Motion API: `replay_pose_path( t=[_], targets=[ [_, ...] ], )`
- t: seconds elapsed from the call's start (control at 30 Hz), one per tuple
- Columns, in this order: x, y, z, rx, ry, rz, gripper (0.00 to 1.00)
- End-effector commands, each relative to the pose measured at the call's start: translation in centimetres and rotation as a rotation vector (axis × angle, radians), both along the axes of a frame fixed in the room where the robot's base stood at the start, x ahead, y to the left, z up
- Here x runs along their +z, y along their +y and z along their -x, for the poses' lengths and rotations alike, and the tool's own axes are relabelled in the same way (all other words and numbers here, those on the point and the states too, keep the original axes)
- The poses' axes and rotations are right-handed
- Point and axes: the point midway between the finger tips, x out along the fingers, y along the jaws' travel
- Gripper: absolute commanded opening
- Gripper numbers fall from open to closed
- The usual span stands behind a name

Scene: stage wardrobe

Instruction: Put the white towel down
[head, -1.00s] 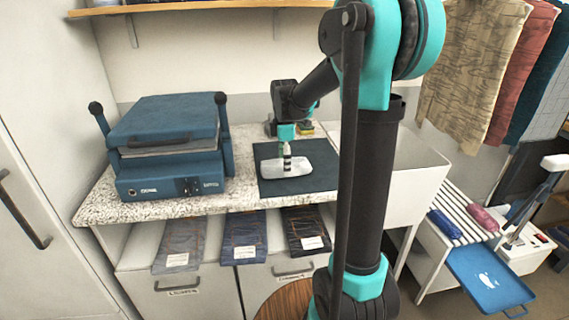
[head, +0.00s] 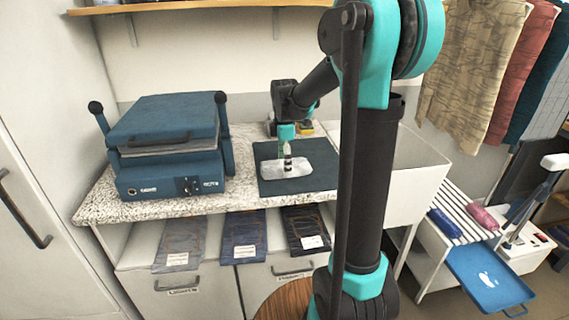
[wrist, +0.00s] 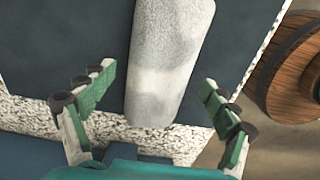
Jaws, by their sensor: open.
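The white towel (head: 287,169) lies flat on a dark mat (head: 325,181) on the speckled counter. My gripper (head: 287,160) is just above the towel in the head view. In the wrist view my gripper (wrist: 152,90) is open, with its two green-padded fingers apart on either side of the towel and a gap to each side.
A blue press (head: 170,145) stands on the counter (head: 110,205) to the left. Small yellow and dark items (head: 304,128) sit behind the mat. A white bin (head: 415,165) is at the right. A round wooden top (wrist: 295,70) shows at right.

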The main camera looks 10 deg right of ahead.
Motion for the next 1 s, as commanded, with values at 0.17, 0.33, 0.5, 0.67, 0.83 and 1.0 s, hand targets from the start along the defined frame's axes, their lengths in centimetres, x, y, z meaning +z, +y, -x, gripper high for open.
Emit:
replay_pose_path(
  t=[0.17, 0.33, 0.5, 0.67, 0.83, 1.0],
  targets=[
    [2.4, 0.0, 0.0, 0.0, 0.0, 0.0, 0.87],
    [6.0, 0.0, 0.0, 0.0, 0.0, 0.0, 0.87],
    [9.1, 0.0, 0.0, 0.0, 0.0, 0.0, 0.87],
    [11.1, 0.0, 0.0, 0.0, 0.0, 0.0, 0.87],
    [11.9, 0.0, 0.0, 0.0, 0.0, 0.0, 0.87],
    [11.9, 0.0, 0.0, 0.0, 0.0, 0.0, 0.87]
  ],
)
